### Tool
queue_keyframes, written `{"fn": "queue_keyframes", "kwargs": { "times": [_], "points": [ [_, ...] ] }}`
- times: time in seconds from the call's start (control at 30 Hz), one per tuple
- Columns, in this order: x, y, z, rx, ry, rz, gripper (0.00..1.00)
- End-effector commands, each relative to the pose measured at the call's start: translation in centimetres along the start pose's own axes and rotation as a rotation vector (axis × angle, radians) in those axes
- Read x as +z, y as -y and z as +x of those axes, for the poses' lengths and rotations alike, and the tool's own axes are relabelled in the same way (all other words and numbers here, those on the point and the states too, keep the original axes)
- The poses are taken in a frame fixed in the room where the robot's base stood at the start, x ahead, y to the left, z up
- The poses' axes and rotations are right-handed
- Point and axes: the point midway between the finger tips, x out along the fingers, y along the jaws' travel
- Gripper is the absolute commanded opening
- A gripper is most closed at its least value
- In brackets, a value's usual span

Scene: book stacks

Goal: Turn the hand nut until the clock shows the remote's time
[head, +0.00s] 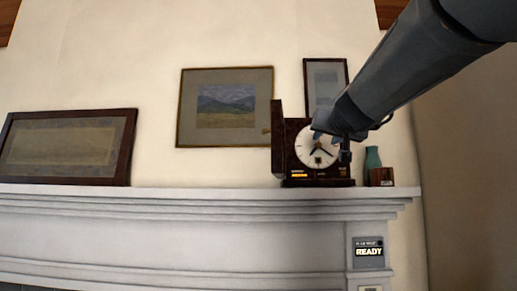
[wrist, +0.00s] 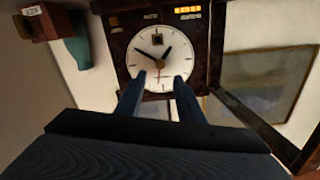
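The clock (head: 302,150) is a dark wooden case with a round white dial, standing on the mantel with its door swung open at the left. In the wrist view the dial (wrist: 124,46) appears upside down; one black hand points up-left, a shorter one up-right, and a thin reddish hand points down. A small brownish hub, perhaps the hand nut (wrist: 160,64), sits at the dial's centre. My gripper (wrist: 160,80) is open, its two fingers apart in front of the dial's lower part in that view. It also shows in the head view (head: 328,138). I cannot identify the remote.
A lit orange display (head: 299,175) is on the clock's base. A green vase (head: 372,158) and a small labelled wooden box (head: 381,177) stand right of the clock. A panel reading READY (head: 369,252) is below the mantel (head: 200,193). Framed pictures (head: 225,78) surround the clock.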

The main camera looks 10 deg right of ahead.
Motion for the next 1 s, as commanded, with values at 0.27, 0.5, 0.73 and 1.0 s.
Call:
{"fn": "queue_keyframes", "kwargs": {
  "times": [0.27, 0.5, 0.73, 1.0],
  "points": [
    [0.3, 0.0, 4.2, -0.001, 0.005, 0.000, 0.35],
    [0.2, 0.0, 6.6, -0.001, 0.005, -0.001, 0.35],
    [0.3, 0.0, 7.1, -0.001, 0.005, 0.000, 0.35],
    [0.3, 0.0, 7.0, -0.001, 0.005, -0.001, 0.13]
  ]
}}
